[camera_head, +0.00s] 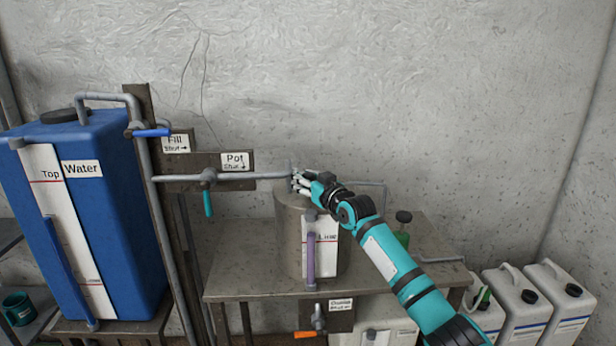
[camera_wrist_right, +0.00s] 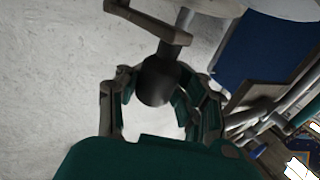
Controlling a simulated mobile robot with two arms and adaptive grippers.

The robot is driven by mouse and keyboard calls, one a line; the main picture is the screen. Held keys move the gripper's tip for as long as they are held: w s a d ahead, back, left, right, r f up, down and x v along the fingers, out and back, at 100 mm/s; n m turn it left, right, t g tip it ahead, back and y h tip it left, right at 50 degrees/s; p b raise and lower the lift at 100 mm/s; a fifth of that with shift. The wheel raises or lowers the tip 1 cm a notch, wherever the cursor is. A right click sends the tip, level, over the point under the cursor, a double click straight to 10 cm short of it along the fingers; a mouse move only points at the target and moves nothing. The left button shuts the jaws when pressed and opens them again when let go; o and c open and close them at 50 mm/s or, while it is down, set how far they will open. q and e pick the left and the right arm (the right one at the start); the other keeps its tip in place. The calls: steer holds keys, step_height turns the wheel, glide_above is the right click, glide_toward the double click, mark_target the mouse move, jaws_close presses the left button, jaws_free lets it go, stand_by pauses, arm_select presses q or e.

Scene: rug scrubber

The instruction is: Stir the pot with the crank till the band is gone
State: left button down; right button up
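The pot (camera_head: 291,235) is a grey metal cylinder on a metal bench. A purple sight tube (camera_head: 311,255) and a white marked plate (camera_head: 327,241) are on its front; I cannot make out a distinct band. My right gripper (camera_head: 300,183) is at the pot's top. In the right wrist view, the crank's dark round knob (camera_wrist_right: 157,81) sits between the fingers, whose pads meet its sides, so the gripper looks shut on it. The crank's grey-brown arm (camera_wrist_right: 150,21) runs above the knob. In the head view my gripper hides most of the crank. My left gripper is out of view.
A blue water tank (camera_head: 130,235) stands at left. A pipe with a blue fill valve lever (camera_head: 152,132) and a teal pot valve lever (camera_head: 208,204) leads to the pot. An orange lever (camera_head: 305,334) is below the bench (camera_head: 235,270). White jugs (camera_head: 513,300) stand at right.

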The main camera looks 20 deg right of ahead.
steer(key=o, duration=0.6)
steer(key=shift+s+a+r, duration=0.15)
steer(key=shift+s+a, duration=0.05)
steer(key=shift+a, duration=0.15)
steer(key=shift+d, duration=0.25)
steer(key=s+d, duration=0.1)
steer(key=s, duration=1.1)
steer(key=shift+d, duration=0.1)
